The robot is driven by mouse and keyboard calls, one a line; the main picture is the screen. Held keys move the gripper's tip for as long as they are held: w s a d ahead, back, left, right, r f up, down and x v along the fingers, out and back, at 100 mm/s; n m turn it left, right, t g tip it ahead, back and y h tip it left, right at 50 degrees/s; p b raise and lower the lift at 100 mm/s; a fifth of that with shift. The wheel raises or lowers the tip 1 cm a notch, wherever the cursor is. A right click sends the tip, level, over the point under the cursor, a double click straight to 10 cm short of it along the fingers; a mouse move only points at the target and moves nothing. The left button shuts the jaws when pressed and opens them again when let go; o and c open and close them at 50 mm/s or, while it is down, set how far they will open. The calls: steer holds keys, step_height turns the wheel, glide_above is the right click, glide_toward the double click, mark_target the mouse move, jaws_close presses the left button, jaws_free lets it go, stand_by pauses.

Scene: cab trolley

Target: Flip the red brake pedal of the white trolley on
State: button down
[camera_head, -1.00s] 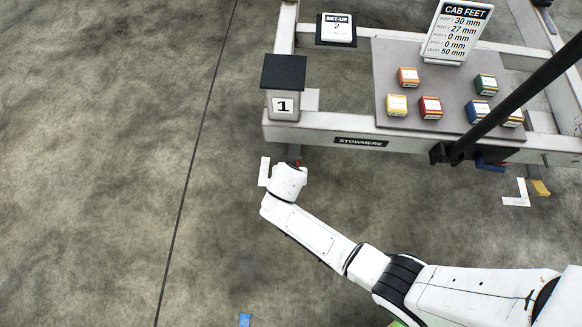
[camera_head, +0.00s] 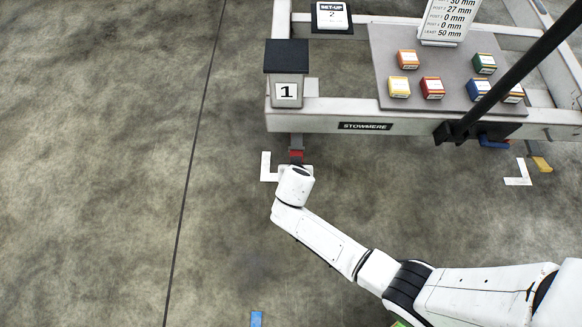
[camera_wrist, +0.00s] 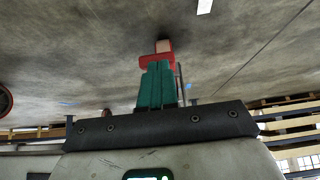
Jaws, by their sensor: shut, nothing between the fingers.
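The white trolley (camera_head: 410,113) stands at the top right of the head view. Its red brake pedal (camera_head: 296,156) shows low under the front left corner, just beyond my wrist. In the wrist view the red pedal (camera_wrist: 158,61) lies right at the tips of my gripper (camera_wrist: 157,68). The teal fingers are shut together with nothing between them. They overlap the pedal in the picture, and I cannot tell whether they touch it. In the head view my wrist hides the fingers.
A post marked 1 (camera_head: 287,88) rises above the pedal's corner. Several coloured blocks and a sign (camera_head: 446,20) stand on the trolley's grey plate (camera_head: 385,60). A dark bar (camera_head: 520,72) slants across the right. White corner marks (camera_head: 518,174) lie on the floor. Floor to the left is clear.

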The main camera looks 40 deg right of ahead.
steer(key=shift+s+a+f+b, duration=0.15)
steer(key=shift+s+f+b, duration=0.05)
steer(key=shift+f+b, duration=0.5)
steer(key=shift+s+a+f+b, duration=0.1)
steer(key=shift+s+f+b, duration=0.05)
steer(key=shift+f+b, duration=0.6)
steer(key=shift+s+a+f+b, duration=0.2)
steer(key=shift+f+b, duration=0.3)
steer(key=shift+f, duration=0.35)
